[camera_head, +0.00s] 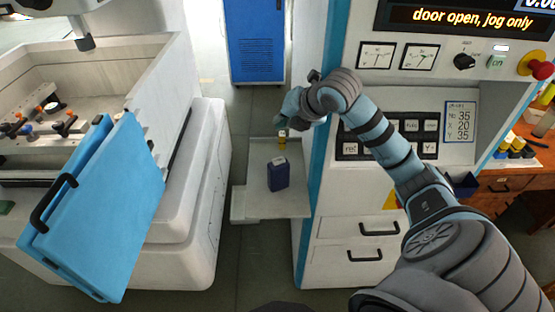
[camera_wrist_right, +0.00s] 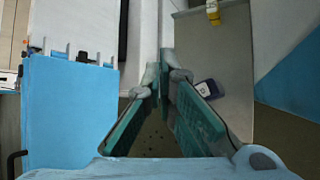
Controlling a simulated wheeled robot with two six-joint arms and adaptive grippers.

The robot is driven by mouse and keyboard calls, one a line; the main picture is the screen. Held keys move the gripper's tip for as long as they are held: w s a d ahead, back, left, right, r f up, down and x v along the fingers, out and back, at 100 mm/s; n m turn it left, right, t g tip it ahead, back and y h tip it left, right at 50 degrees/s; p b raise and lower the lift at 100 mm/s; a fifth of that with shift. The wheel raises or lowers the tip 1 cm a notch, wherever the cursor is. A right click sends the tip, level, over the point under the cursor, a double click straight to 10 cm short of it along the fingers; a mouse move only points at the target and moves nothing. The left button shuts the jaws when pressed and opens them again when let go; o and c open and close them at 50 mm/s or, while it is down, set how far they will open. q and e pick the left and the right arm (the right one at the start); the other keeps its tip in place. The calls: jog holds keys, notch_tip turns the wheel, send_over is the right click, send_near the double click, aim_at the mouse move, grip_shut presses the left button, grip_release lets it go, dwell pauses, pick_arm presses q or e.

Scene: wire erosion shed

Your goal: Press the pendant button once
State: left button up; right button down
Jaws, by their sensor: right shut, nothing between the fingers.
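I cannot pick out the pendant or its button for certain. A keypad panel (camera_head: 390,137) with dark keys is on the front of the white control cabinet, partly hidden behind my right arm. My right gripper (camera_head: 284,125), teal, is left of the cabinet's blue edge, above a low shelf. It points away from the keypad. In the wrist view my right gripper (camera_wrist_right: 165,72) has its fingertips together, with nothing between them. My left gripper is out of view.
A dark blue box (camera_head: 278,173) and a yellow item (camera_head: 282,141) stand on the pale shelf (camera_head: 255,203). A blue machine door (camera_head: 110,200) hangs open at left. A red mushroom button (camera_head: 541,70) is at upper right, under a display (camera_head: 460,17) reading "door open, jog only".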

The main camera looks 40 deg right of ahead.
jog(key=f, duration=0.1)
jog(key=b, duration=0.6)
send_over(281, 159)
notch_tip(281, 159, down, 7)
jog(key=shift+f, duration=0.1)
jog(key=shift+w+f, duration=0.1)
jog(key=shift+f, duration=0.3)
dwell(0.7)
jog(key=shift+f+b, duration=0.35)
jog(key=shift+b, duration=0.3)
jog(key=shift+f+b, duration=0.35)
jog(key=shift+b, duration=0.05)
dwell(0.5)
jog(key=shift+r+p, duration=0.6)
jog(key=shift+r, duration=0.25)
